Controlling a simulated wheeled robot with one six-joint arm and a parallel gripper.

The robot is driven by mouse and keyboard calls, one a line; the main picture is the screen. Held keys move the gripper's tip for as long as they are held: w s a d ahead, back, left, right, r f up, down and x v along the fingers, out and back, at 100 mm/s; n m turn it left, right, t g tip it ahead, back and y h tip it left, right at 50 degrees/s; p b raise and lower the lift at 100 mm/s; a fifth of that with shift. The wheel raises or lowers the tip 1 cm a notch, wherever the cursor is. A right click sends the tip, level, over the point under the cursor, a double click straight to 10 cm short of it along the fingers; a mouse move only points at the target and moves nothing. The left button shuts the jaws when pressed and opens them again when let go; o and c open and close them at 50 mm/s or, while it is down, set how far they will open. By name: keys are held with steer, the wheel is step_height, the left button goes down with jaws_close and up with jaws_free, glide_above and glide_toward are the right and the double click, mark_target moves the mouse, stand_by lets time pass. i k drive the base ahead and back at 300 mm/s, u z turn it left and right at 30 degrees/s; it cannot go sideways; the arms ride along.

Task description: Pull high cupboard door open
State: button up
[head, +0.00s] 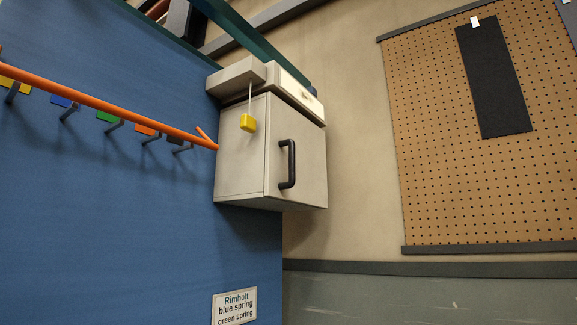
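The high cupboard (240,165) is a beige-grey box fixed to the blue wall, in the upper middle of the head view. Its door (308,160) faces right and looks shut. A black bow-shaped handle (288,164) stands upright near the door's left edge. A yellow tag (248,123) hangs on a cord in front of the cupboard's left side. My gripper is not in view.
An orange rail (100,104) with hooks and coloured tags runs along the blue wall (110,220) to the cupboard's left side. A pale box (296,90) sits on top. A pegboard (490,150) hangs at right. The space before the door looks clear.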

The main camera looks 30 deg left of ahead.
mark_target(308, 155)
steer(key=u, duration=0.55)
steer(key=i, duration=0.85)
steer(key=u, duration=0.7)
